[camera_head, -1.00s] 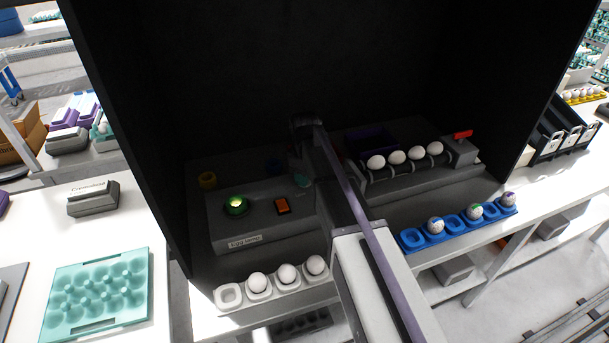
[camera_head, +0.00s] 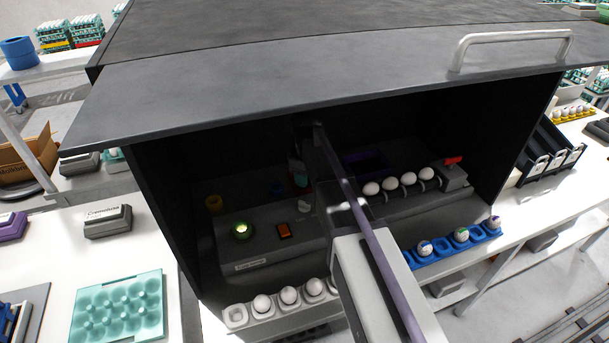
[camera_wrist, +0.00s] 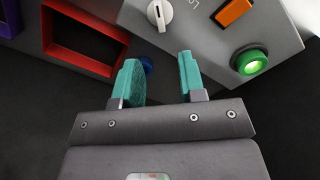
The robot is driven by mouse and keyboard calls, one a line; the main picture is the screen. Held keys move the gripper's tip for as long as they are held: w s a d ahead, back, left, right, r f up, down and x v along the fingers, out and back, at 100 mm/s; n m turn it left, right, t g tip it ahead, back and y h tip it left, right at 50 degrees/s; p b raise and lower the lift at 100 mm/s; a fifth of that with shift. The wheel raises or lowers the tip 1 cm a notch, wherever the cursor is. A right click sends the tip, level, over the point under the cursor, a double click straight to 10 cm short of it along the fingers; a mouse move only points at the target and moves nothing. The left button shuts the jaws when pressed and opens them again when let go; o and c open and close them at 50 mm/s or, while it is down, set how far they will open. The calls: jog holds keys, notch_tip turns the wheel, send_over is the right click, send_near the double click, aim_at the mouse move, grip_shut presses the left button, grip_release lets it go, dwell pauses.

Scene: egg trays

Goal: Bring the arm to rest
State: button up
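My gripper (camera_wrist: 161,82) shows in the wrist view with its two teal fingers apart and nothing between them. It is inside the dark booth, near a grey control box with a white knob (camera_wrist: 160,14), an orange switch (camera_wrist: 235,11) and a lit green button (camera_wrist: 249,62). In the head view my arm reaches into the booth and mostly hides the gripper. The green button (camera_head: 241,231) and orange switch (camera_head: 284,230) sit left of the arm.
The booth's grey hood (camera_head: 300,95) with a handle juts over the opening. White eggs (camera_head: 389,184) lie on a roller rack at right. A white egg holder (camera_head: 235,316) and a blue holder (camera_head: 477,234) stand in front. A teal tray (camera_head: 118,307) lies left.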

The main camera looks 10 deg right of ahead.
jog(key=shift+f, duration=0.15)
jog(key=s+m+b, duration=0.1)
jog(key=s+m, duration=0.9)
jog(key=s, duration=1.2)
jog(key=shift+f, duration=0.4)
jog(key=shift+s, duration=0.1)
